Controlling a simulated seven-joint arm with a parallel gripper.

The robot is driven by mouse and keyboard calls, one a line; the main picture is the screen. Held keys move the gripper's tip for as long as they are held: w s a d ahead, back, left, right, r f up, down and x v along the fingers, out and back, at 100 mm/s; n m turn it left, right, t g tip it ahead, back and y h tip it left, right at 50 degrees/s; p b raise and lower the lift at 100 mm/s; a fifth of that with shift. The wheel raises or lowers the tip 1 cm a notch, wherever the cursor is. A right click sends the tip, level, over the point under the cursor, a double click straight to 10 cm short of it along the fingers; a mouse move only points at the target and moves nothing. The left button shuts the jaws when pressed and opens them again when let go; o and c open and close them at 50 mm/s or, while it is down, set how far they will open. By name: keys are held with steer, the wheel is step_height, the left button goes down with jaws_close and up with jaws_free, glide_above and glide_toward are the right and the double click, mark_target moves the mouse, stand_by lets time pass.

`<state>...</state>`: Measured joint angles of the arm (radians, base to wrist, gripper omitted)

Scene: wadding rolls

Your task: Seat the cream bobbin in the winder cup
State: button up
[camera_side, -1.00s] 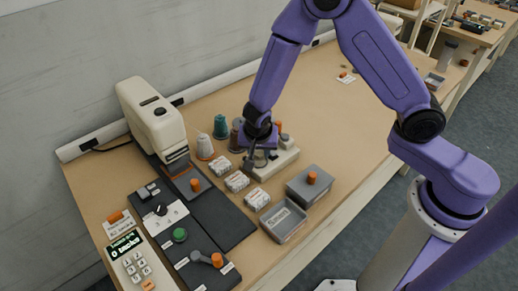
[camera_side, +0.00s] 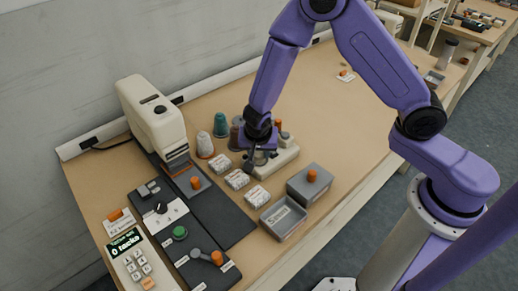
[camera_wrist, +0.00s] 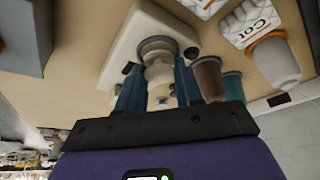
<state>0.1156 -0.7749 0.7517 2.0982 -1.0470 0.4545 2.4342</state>
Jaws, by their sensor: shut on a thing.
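My gripper (camera_wrist: 158,88) is shut on the cream bobbin (camera_wrist: 160,72), which shows between its fingers in the wrist view. The winder is a cream block (camera_wrist: 125,45); it also shows in the side view (camera_side: 287,154), at the gripper's right. The winder cup (camera_wrist: 157,44) shows as a dark grey ring directly beyond the bobbin's end. The bobbin is lined up with the cup and close to it; I cannot tell whether it is touching or inside. In the side view my gripper (camera_side: 259,160) hides the bobbin and the cup.
White (camera_side: 205,146), teal (camera_side: 221,125) and brown (camera_side: 235,135) thread cones stand left of the gripper. Several white packets (camera_side: 237,180) lie in front. A cream sewing machine (camera_side: 151,115) stands left. The table's far right is mostly clear.

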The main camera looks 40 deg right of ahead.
steer(key=shift+f, duration=0.4)
stand_by(0.3)
steer(key=o, duration=1.6)
steer(key=shift+c, duration=0.2)
steer(key=shift+r, duration=0.15)
steer(key=shift+r, duration=3.8)
steer(key=shift+r, duration=0.1)
